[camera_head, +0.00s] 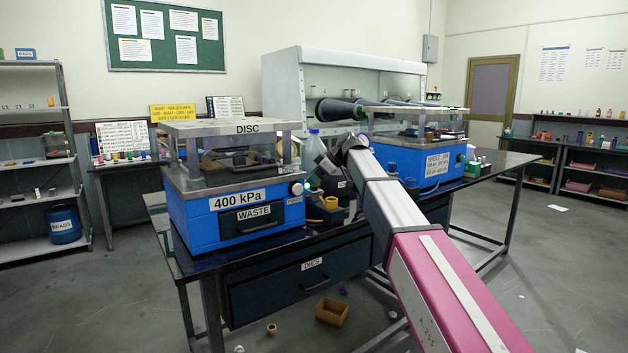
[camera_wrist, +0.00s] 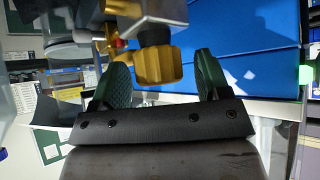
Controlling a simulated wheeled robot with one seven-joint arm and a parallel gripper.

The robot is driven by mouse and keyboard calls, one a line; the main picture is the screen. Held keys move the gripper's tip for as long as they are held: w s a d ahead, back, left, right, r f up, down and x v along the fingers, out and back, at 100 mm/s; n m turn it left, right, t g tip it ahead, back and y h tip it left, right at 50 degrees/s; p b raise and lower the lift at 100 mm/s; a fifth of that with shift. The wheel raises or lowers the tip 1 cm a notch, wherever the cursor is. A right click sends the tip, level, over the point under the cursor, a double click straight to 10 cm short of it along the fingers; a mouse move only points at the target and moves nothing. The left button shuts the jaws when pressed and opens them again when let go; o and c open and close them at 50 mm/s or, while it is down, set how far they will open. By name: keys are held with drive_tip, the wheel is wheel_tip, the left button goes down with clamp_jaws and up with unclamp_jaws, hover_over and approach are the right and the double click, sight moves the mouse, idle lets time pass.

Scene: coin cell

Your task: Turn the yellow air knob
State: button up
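In the head view my arm reaches over the table to the gap between the two blue machines, and the fingers and the knob are not clear there.
The blue 400 kPa machine (camera_head: 182,227) stands left of my arm, with a waste drawer (camera_head: 255,221). Another blue machine (camera_head: 422,174) stands to the right. A clear bottle (camera_head: 313,147) and a small yellow piece (camera_head: 331,203) are close to my arm's end. A small box (camera_head: 332,312) lies on the floor.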

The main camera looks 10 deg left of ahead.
drive_tip(key=c, duration=0.9)
drive_tip(key=shift+o, duration=0.2)
drive_tip(key=shift+m+t, duration=0.3)
drive_tip(key=shift+m, duration=0.1)
drive_tip(key=m+t, duration=0.3)
drive_tip(key=m, duration=0.1)
drive_tip(key=shift+s+m+t+h, duration=0.15)
drive_tip(key=shift+m+t+h, duration=0.15)
drive_tip(key=m+t+h, duration=0.1)
drive_tip(key=m+t, duration=0.1)
drive_tip(key=m, duration=0.1)
drive_tip(key=m+t+h, duration=0.1)
drive_tip(key=m, duration=0.2)
drive_tip(key=shift+t+h, duration=0.4)
drive_tip(key=o, duration=0.9)
